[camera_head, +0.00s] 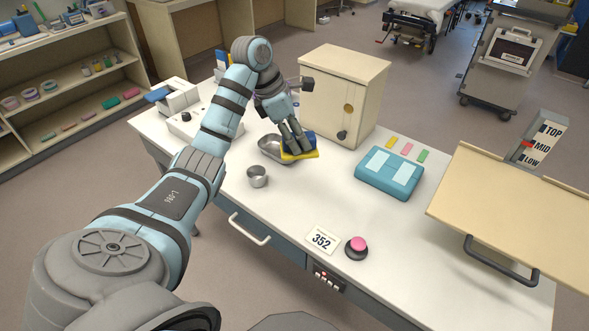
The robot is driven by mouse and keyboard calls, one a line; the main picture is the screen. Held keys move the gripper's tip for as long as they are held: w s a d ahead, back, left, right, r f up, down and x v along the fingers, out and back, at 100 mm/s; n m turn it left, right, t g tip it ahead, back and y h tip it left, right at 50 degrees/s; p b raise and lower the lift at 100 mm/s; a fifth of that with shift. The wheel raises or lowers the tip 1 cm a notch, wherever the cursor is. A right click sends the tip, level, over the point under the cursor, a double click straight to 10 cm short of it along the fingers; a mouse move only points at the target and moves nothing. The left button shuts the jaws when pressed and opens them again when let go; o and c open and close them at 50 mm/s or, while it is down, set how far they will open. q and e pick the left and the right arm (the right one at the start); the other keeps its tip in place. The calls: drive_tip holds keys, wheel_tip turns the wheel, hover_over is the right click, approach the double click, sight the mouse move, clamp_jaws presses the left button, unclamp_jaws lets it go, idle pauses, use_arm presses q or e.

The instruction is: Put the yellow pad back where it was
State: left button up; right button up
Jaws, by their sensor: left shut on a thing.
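The yellow pad (300,156) is at my left gripper (297,148), above or on the white worktop; I cannot tell if it touches the top. My left gripper points down and is shut on it. A dark blue part (311,137) shows just behind the fingers, partly hidden; I cannot tell if it belongs to the pad. A metal tray (270,148) lies directly left of the pad, partly behind it. My right gripper is not in view.
On the worktop (300,202) are a metal cup (257,177), a cream cabinet (345,90), a teal case (390,173), small yellow, pink and green strips (407,149), a 352 card (322,240) and a pink button (357,244). A tan board (510,210) stands at right. The front middle is clear.

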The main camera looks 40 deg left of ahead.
use_arm(q)
wheel_tip(320, 180, down, 18)
drive_tip(key=b, duration=0.6)
drive_tip(key=shift+a+f, duration=0.1)
drive_tip(key=shift+f, duration=0.45)
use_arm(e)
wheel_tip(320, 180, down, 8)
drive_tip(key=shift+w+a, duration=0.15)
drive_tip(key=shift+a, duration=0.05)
use_arm(q)
drive_tip(key=shift+f, duration=0.1)
drive_tip(key=o, duration=1)
drive_tip(key=shift+o, duration=0.2)
